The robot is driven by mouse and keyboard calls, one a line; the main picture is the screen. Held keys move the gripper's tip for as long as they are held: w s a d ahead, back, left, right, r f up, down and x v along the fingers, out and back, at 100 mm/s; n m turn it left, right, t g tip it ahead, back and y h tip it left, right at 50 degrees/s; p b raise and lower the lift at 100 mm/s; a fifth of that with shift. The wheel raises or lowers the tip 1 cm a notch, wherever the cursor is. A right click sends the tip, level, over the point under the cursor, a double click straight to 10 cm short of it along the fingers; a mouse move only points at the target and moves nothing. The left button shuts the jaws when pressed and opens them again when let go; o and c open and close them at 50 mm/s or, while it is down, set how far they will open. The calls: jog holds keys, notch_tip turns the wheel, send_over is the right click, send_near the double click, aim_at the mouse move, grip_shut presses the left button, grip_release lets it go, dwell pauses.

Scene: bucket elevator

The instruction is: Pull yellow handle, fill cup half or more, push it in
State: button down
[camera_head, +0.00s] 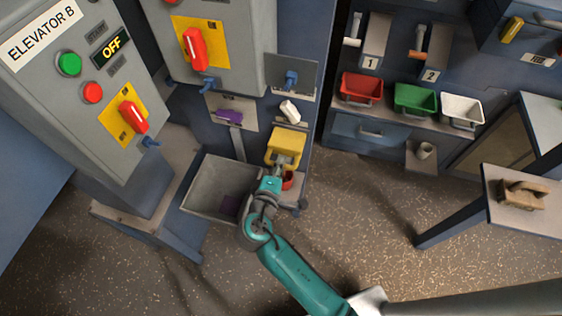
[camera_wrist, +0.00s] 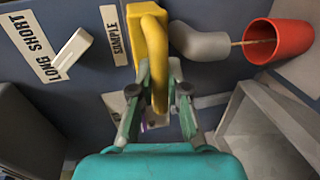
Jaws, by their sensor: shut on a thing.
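The yellow handle (camera_wrist: 150,35) sits by the SAMPLE label (camera_wrist: 113,34) in the wrist view, and its yellow block (camera_head: 286,140) shows in the head view. My gripper (camera_wrist: 158,82) is shut on the handle, one finger on each side; it also shows in the head view (camera_head: 276,172). A grey spout (camera_wrist: 200,44) points at the red cup (camera_wrist: 292,40). A thin tan stream runs from the spout into the cup's mouth. The cup also shows below the handle in the head view (camera_head: 288,180), partly hidden. Its fill level cannot be told.
A grey open bin (camera_head: 197,187) stands left of my gripper. A white LONG/SHORT lever (camera_wrist: 72,50) is beside the handle. Red, green and white bins (camera_head: 415,99) stand on the right bench. A brown block (camera_head: 522,194) lies on a table at right. Open floor lies below.

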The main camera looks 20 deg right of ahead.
jog(key=c, duration=1.1)
grip_release()
jog(key=shift+s+a, duration=0.1)
jog(key=shift+c, duration=0.2)
jog(key=v, duration=1.2)
